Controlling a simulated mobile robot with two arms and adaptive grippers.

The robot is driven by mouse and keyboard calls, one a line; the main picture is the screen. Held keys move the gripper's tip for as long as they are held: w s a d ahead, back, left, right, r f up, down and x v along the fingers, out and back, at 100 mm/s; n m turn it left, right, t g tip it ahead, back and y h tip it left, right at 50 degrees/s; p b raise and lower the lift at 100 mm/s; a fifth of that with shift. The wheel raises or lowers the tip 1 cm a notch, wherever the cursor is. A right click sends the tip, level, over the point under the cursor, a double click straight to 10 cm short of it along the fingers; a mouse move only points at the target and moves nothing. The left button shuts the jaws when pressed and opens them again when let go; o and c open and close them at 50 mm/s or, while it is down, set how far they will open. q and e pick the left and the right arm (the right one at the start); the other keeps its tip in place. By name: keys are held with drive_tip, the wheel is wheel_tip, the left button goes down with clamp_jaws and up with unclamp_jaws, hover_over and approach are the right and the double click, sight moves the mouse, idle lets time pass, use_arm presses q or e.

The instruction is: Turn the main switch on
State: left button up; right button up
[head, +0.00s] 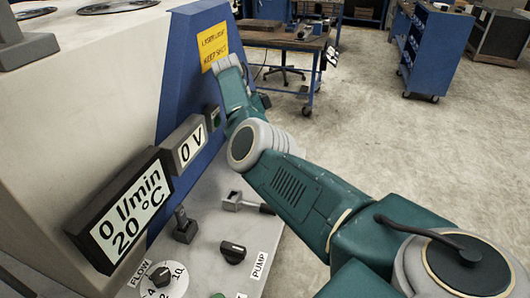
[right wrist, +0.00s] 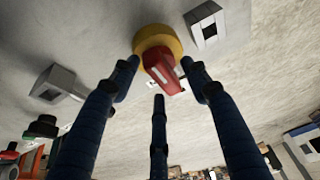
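The main switch, a red rotary knob (right wrist: 163,73) on a round yellow base (right wrist: 155,42), shows at the top middle of the right wrist view. My right gripper (right wrist: 160,88) has its blue fingers spread open, two on either side of the red knob and one below it. The fingertips are close to the knob; I cannot tell whether any touches it. In the head view my teal right arm reaches up and left to the machine's blue side, and the gripper and the red switch are hidden. My left gripper is not in view.
In the head view, a display (head: 125,211) reads 0 l/min and 20 °C, and a smaller one (head: 184,145) reads 0 V. A black pump knob (head: 232,252) and a flow dial (head: 163,279) sit on the panel below. Grey switch housings (right wrist: 205,27) flank the red knob.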

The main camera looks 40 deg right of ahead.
drive_tip(key=shift+r, duration=0.25)
wheel_tip(320, 180, up, 9)
drive_tip(key=shift+r, duration=0.2)
idle(0.7)
